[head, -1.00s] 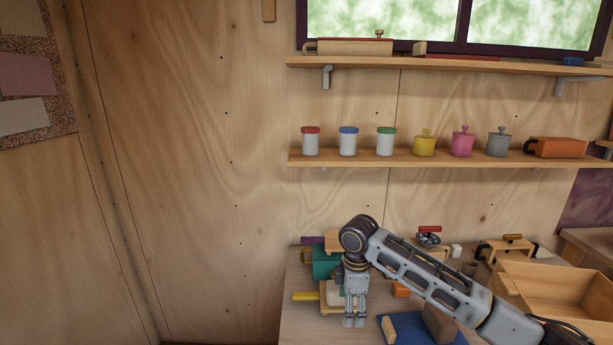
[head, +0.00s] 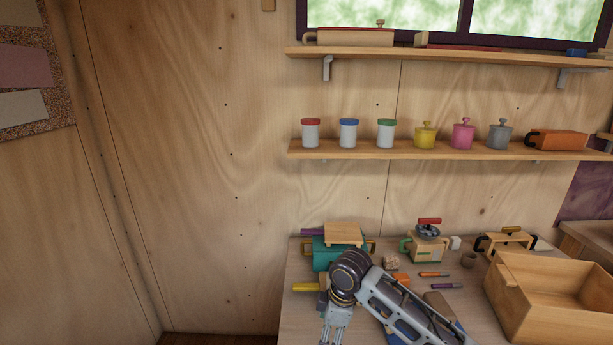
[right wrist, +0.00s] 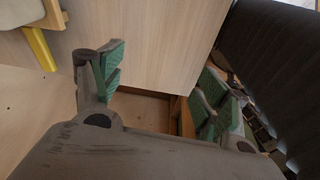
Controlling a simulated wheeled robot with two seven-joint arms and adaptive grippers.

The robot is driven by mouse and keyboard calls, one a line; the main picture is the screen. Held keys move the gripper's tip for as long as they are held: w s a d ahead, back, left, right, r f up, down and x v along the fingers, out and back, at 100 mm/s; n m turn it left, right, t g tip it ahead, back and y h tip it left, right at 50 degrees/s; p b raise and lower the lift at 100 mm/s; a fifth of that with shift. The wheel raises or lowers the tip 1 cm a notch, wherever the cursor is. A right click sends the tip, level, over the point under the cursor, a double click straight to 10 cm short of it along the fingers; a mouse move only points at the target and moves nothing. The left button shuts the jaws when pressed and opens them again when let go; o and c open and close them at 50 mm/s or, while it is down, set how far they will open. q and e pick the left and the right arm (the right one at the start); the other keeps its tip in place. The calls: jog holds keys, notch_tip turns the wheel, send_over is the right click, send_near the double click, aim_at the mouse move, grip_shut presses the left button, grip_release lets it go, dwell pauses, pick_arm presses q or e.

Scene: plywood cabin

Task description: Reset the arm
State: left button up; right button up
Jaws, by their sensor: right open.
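My right gripper (head: 335,337) is low in the head view, near the front left part of the workbench (head: 300,322), at the end of my arm reaching in from the lower right. The lower picture edge cuts near its fingertips. In the right wrist view its two fingers with green pads (right wrist: 163,88) stand wide apart. Nothing is held between them. A pale wooden surface (right wrist: 160,45) and a brown gap show beyond the fingers. My left gripper is in neither view.
A teal box (head: 325,258) with a wooden block, and a yellow handle (head: 305,287), lie close to my right wrist. A green-handled cream object (head: 427,250) and an open wooden crate (head: 520,322) are further right. A shelf (head: 440,151) of jars hangs above.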

jog(key=s+f+m, duration=0.1)
jog(key=s+m, duration=0.1)
jog(key=s+f+m+t+y, duration=0.1)
jog(key=s+f, duration=0.1)
jog(key=s, duration=0.1)
jog(key=s+f+m, duration=0.1)
jog(key=s+m, duration=0.1)
jog(key=shift+s+f+m+t+y, duration=0.15)
jog(key=shift+s+m+t+y, duration=0.15)
jog(key=shift+s+y, duration=0.1)
jog(key=shift+s+d+f+m+t+h, duration=0.3)
jog(key=shift+s+d+f+m+h, duration=0.65)
jog(key=shift+s+d+m, duration=2.45)
jog(key=shift+s+d+f+m+t+h, duration=0.3)
jog(key=shift+s+d+f+m+h, duration=0.6)
jog(key=shift+s+d, duration=2.8)
jog(key=d+f+g, duration=0.1)
jog(key=d+f, duration=0.1)
jog(key=f, duration=1.4)
jog(key=d+f, duration=0.2)
jog(key=f, duration=1.4)
jog(key=s+d+f, duration=0.2)
jog(key=s+f, duration=0.8)
jog(key=s+d+f+g, duration=0.1)
jog(key=s+d+f, duration=0.2)
jog(key=s+f, duration=0.8)
jog(key=shift+d, duration=0.2)
